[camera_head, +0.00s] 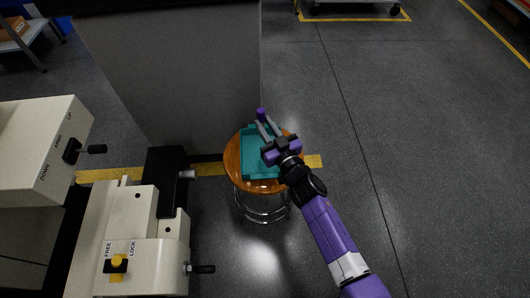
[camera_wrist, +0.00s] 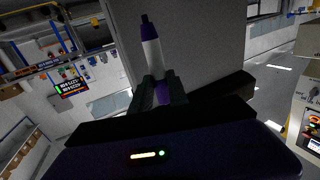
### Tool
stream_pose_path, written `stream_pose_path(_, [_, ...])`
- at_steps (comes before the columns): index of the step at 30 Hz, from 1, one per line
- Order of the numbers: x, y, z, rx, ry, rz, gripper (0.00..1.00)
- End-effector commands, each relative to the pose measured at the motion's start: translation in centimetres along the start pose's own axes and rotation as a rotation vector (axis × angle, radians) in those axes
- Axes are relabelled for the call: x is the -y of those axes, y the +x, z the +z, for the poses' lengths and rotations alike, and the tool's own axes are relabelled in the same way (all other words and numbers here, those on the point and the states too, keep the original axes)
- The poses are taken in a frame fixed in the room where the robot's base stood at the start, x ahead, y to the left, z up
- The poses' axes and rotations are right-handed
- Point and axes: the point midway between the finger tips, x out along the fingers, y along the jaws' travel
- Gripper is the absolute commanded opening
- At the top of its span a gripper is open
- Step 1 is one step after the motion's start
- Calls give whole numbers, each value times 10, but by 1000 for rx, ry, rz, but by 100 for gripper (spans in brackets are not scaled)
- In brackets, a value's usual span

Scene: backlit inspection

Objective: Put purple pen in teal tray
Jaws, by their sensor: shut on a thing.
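My gripper (camera_head: 267,130) is over the back right part of the teal tray (camera_head: 246,170) in the head view. The tray rests on a round wooden stool (camera_head: 233,163). My gripper is shut on the purple pen, whose purple end (camera_head: 261,113) shows past the fingertips. In the wrist view the pen (camera_wrist: 151,55) stands up from between the fingers (camera_wrist: 158,92), with a dark tip, a purple part and a white band. The pen appears above the tray; its exact height cannot be told. The arm hides part of the tray's right side.
A large grey panel (camera_head: 180,75) stands just behind the stool. A cream machine with levers (camera_head: 135,235) is at the left, close to the stool. The floor (camera_head: 440,150) to the right is open. A wheeled cart (camera_head: 355,5) is at the far back.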

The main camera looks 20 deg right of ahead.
Motion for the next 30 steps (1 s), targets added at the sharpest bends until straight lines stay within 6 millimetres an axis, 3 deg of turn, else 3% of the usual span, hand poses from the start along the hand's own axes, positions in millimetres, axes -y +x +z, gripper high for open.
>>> stream_pose_path(1, [0, 0, 17, 1, 0, 0, 0])
stream_pose_path(9, [-1, 0, 61, 0, 1, 2, 0])
stream_pose_path(19, [0, 0, 79, 0, 0, 1, 0])
stream_pose_path(27, [0, 0, 114, 1, 0, 1, 0])
stream_pose_path(30, [0, 0, 118, 0, 1, 1, 0])
